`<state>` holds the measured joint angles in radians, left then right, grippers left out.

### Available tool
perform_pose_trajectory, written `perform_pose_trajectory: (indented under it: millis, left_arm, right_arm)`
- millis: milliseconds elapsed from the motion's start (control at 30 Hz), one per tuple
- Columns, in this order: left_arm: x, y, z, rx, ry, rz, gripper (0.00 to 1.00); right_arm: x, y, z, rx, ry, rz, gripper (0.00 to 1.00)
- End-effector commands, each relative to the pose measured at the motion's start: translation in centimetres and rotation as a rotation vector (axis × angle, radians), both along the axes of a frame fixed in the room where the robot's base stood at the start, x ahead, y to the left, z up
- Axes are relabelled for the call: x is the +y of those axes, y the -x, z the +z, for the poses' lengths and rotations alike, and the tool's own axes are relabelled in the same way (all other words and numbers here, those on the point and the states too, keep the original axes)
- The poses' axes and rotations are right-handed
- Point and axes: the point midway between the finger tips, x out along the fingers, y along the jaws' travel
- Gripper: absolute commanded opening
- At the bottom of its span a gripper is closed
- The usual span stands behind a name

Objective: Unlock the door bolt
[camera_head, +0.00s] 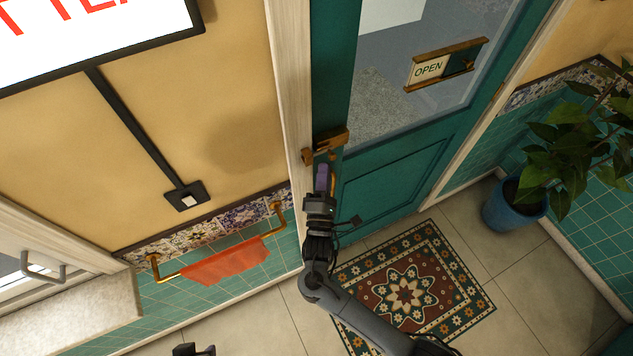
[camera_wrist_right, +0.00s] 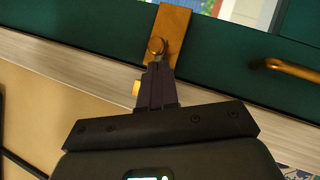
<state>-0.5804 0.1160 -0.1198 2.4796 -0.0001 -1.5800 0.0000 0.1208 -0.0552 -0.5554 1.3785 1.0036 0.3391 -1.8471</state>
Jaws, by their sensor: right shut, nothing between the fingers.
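The teal door (camera_head: 400,170) has a brass bolt (camera_head: 327,146) at its left edge, beside the pale door frame (camera_head: 292,90). In the right wrist view, the brass bolt plate (camera_wrist_right: 172,22) carries a round knob (camera_wrist_right: 156,46). A small brass piece (camera_wrist_right: 136,88) shows on the frame side, mostly hidden behind my fingers. My right gripper (camera_head: 322,170) is shut and empty. Its fingertips (camera_wrist_right: 158,62) are right at the knob; I cannot tell whether they touch it. A dark part at the bottom edge (camera_head: 193,350) looks like my left gripper, mostly cut off.
A brass handle (camera_wrist_right: 280,68) is on the door near the bolt. An OPEN sign (camera_head: 430,69) hangs on the glass. A brass rail with an orange towel (camera_head: 225,262) is on the left wall. A potted plant (camera_head: 515,205) stands right. A patterned rug (camera_head: 415,285) lies before the door.

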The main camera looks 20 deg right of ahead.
Motion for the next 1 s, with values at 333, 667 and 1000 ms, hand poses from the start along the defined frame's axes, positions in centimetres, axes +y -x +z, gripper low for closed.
perform_pose_trajectory:
  millis: [333,667,1000]
  left_arm:
    - [0.2,0.0,0.3,0.000,-0.009,-0.006,0.35]
    - [0.2,0.0,1.0,0.000,-0.008,-0.006,0.35]
    - [-0.1,0.0,2.0,-0.002,0.004,0.002,0.35]
  right_arm:
    - [-0.7,-0.2,0.4,-0.001,0.000,-0.001,0.00]
    - [-2.1,-0.4,0.6,0.000,0.004,-0.003,0.00]
    - [-5.3,-0.8,0.4,-0.001,0.000,-0.002,0.00]
